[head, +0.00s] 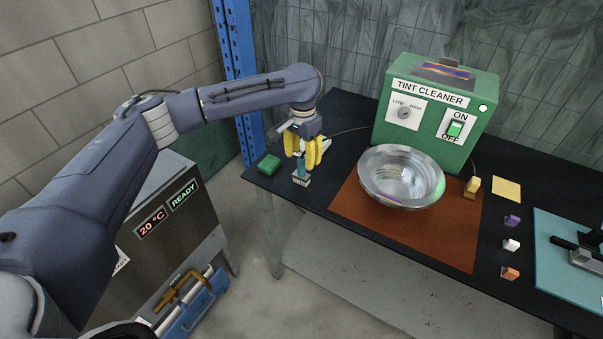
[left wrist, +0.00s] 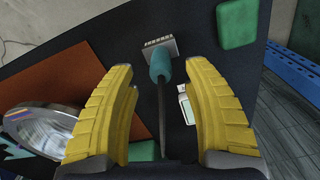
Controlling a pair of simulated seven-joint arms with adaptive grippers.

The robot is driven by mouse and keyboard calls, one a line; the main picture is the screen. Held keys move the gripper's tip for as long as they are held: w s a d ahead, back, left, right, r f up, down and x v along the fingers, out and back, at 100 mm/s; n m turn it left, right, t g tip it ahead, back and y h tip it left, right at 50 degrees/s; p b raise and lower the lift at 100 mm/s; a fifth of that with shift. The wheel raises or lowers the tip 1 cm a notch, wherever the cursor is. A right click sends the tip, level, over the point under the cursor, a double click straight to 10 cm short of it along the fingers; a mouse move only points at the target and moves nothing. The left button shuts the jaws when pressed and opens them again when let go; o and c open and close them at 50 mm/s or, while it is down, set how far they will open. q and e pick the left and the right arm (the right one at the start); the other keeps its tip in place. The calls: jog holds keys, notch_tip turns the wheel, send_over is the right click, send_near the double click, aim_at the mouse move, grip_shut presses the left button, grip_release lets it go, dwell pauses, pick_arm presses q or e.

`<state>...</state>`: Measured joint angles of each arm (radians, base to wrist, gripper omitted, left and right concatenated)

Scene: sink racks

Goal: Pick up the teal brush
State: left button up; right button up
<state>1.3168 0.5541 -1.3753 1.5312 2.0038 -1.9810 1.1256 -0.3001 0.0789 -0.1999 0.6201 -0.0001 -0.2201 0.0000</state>
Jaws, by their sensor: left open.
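The teal brush (head: 301,168) is near the left part of the black table, with its pale bristled head toward the table's front edge. In the left wrist view the brush (left wrist: 160,68) has a teal grip, a grey bristled head and a thin dark shaft running back between my fingers. My left gripper (head: 304,155), with yellow fingers, is directly over the brush. In the left wrist view its fingers (left wrist: 158,78) stand apart on either side of the brush, with gaps visible. My right gripper is not in view.
A green block (head: 269,164) lies left of the brush. A steel bowl (head: 400,178) stands on a brown mat (head: 440,238) before the green tint cleaner (head: 435,120). A small whitish item (left wrist: 186,104) lies beside the brush shaft. Small coloured blocks line the right side.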

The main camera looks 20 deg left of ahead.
aim_at(302, 167)
pick_arm(q)
jog(key=shift+a+f, duration=0.1)
jog(key=shift+f, duration=2.25)
grip_shut()
